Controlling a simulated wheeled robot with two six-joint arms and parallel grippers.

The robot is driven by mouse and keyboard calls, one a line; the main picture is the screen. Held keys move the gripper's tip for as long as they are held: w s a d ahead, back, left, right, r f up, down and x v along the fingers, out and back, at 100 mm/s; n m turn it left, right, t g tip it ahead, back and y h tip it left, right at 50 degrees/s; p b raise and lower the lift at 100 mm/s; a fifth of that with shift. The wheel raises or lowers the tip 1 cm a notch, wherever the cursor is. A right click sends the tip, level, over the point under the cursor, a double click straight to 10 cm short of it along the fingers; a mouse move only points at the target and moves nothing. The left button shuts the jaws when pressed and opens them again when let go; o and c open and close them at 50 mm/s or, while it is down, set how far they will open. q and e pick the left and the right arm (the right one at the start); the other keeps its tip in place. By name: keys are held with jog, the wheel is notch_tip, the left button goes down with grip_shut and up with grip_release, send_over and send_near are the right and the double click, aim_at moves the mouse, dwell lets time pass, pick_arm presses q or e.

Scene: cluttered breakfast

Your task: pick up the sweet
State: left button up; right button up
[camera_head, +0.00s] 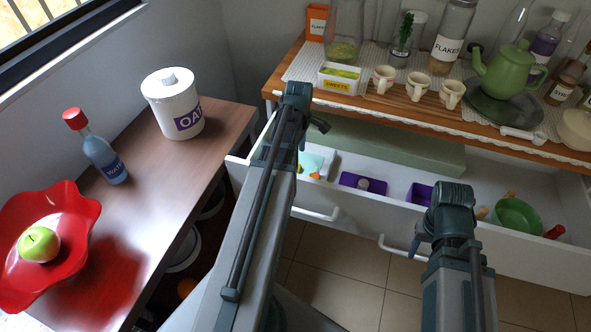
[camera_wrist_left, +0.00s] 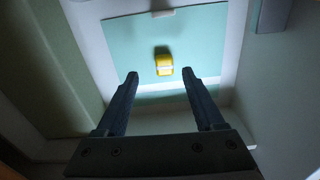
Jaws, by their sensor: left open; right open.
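The sweet (camera_wrist_left: 163,64), a small yellow piece, lies on a teal sheet (camera_wrist_left: 125,40) in the left wrist view. My left gripper (camera_wrist_left: 159,80) is open, with its two fingers apart on either side of the view, below and flanking the sweet. Nothing is between the fingers in their grip. In the head view my left arm reaches over the open drawer (camera_head: 510,255) and hides part of its left end; small orange pieces (camera_head: 315,175) show there beside the teal sheet (camera_head: 320,155). My right gripper (camera_head: 420,238) is at the drawer's front, its fingers mostly hidden.
A box labelled sweets (camera_head: 339,79), several cups and a green teapot (camera_head: 508,72) stand on the counter above. Purple trays (camera_head: 362,183) and a green bowl (camera_head: 516,215) are in the drawer. A side table (camera_head: 150,215) holds a jar, a bottle and a red bowl.

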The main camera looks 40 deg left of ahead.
pick_arm(q)
jog(key=f+b, duration=0.2)
jog(key=s+f+b, duration=0.1)
jog(key=f, duration=0.1)
jog(key=shift+a+f+b, duration=0.1)
jog(key=shift+a+b, duration=0.15)
jog(key=shift+b, duration=0.15)
jog(key=shift+w+f+b, duration=0.1)
jog(key=shift+f+b, duration=0.35)
jog(key=shift+f, duration=0.05)
jog(key=shift+r, duration=0.1)
jog(key=shift+c, duration=0.3)
grip_shut()
